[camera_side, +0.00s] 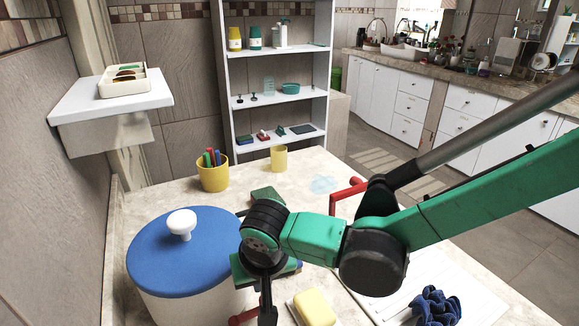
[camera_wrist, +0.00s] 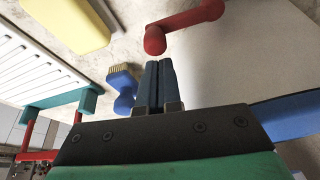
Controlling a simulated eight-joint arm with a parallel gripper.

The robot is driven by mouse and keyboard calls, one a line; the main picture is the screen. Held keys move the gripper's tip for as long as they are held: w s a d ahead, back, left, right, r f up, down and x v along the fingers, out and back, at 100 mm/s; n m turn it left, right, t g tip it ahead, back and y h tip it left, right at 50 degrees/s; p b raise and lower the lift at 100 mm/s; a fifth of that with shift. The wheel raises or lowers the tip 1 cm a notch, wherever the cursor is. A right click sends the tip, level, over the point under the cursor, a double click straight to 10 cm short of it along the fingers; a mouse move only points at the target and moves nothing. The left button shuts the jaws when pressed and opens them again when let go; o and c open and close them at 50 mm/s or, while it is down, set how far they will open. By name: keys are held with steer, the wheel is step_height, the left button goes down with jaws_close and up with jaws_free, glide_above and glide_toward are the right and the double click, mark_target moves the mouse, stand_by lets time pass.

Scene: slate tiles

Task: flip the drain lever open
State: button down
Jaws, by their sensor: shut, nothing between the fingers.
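A red lever (camera_wrist: 190,22) with a rounded end lies just beyond my fingertips in the wrist view. In the side view only a short red piece (camera_side: 243,317) of it shows at the bottom edge, beside my fingers. My gripper (camera_wrist: 159,63) has its two dark blue fingers shut together, with nothing between them. In the side view my gripper (camera_side: 268,316) points down, right of the white pot (camera_side: 185,303) with a blue lid (camera_side: 175,255). The fingertips appear close to the lever's rounded end; I cannot tell whether they touch. The lever's mount is not clear.
A yellow block (camera_side: 315,307) on a white dish lies right of my gripper. A blue brush (camera_wrist: 123,88) is near the fingers. A ribbed white board (camera_wrist: 32,62) with a dark blue cloth (camera_side: 436,306) lies farther right. A yellow pen cup (camera_side: 212,176) and yellow tumbler (camera_side: 279,159) stand behind.

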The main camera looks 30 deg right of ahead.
steer(key=shift+s+d+m+h, duration=0.1)
steer(key=shift+s+m+h, duration=0.4)
steer(key=shift+m, duration=0.6)
steer(key=s+m, duration=0.1)
steer(key=m, duration=0.1)
steer(key=shift+s+m+g+h, duration=0.15)
steer(key=shift+m+g+h, duration=0.15)
steer(key=m, duration=0.1)
steer(key=s+m, duration=0.1)
steer(key=m, duration=0.1)
steer(key=s+m+g+h, duration=0.1)
steer(key=shift+a, duration=0.3)
steer(key=shift+s+a+m, duration=0.25)
steer(key=shift+s+m, duration=0.05)
steer(key=shift+s, duration=0.15)
steer(key=shift+s+d, duration=0.3)
steer(key=shift+s, duration=0.4)
